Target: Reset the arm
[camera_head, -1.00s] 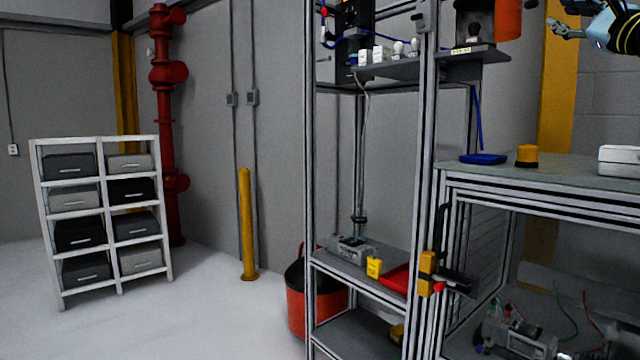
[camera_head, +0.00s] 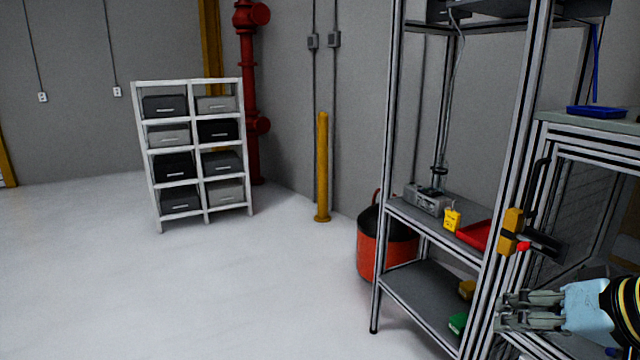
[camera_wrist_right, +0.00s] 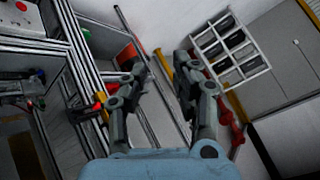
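My right gripper (camera_head: 502,310) comes in at the lower right of the head view, pointing left, in front of the metal-framed rack. In the right wrist view its two fingers (camera_wrist_right: 163,68) stand apart with nothing between them, so it is open and empty. My right arm is mostly cut off by the right edge of the head view. My left gripper and arm are in neither view.
The metal-framed rack (camera_head: 388,165) holds a red tray (camera_head: 474,235) and a yellow box (camera_head: 452,219). A red bucket (camera_head: 372,248) stands beside it. A white shelf (camera_head: 200,119) with dark bins and a yellow post (camera_head: 322,170) stand farther back. The left floor is clear.

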